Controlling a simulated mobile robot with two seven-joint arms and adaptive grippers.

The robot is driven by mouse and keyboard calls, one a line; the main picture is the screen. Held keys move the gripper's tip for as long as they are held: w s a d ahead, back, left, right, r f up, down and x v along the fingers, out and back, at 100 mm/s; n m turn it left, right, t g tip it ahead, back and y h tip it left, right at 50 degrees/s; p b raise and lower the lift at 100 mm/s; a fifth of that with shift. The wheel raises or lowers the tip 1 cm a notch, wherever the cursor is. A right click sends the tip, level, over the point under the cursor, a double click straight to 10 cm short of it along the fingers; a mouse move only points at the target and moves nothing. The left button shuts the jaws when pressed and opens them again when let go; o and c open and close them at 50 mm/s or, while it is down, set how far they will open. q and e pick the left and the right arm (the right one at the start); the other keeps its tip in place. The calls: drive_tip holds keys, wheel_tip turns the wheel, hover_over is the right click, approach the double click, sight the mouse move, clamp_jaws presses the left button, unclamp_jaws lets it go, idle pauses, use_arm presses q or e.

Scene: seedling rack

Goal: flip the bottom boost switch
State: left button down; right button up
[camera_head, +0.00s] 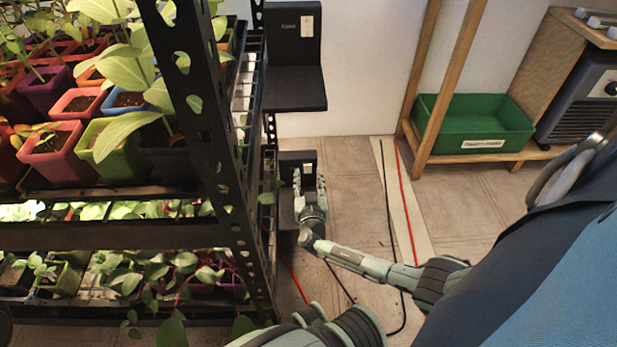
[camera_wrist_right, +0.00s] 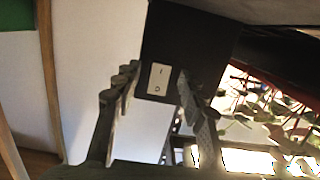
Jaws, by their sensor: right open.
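The bottom boost switch (camera_wrist_right: 159,79) is a small white rocker plate with dark marks on a black box (camera_wrist_right: 190,40). In the head view the lower black box (camera_head: 286,200) is fixed low on the rack's right end, and its white switch (camera_head: 308,168) shows just beyond my fingertips. My right gripper (camera_head: 309,180) is open and empty in front of it. In the wrist view the switch lies between the two spread fingers of my right gripper (camera_wrist_right: 156,88). I cannot tell whether a finger touches it. My left gripper is out of view.
An upper black box (camera_head: 290,50) with a similar white switch (camera_head: 307,27) sits above. The dark metal rack (camera_head: 205,120) full of potted seedlings fills the left. A green crate (camera_head: 470,125) stands on a wooden shelf at right. Red and black cables cross the floor.

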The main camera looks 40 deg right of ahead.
drive_tip(key=shift+r, duration=0.15)
wheel_tip(320, 180, up, 10)
idle(0.5)
drive_tip(key=shift+f, duration=0.2)
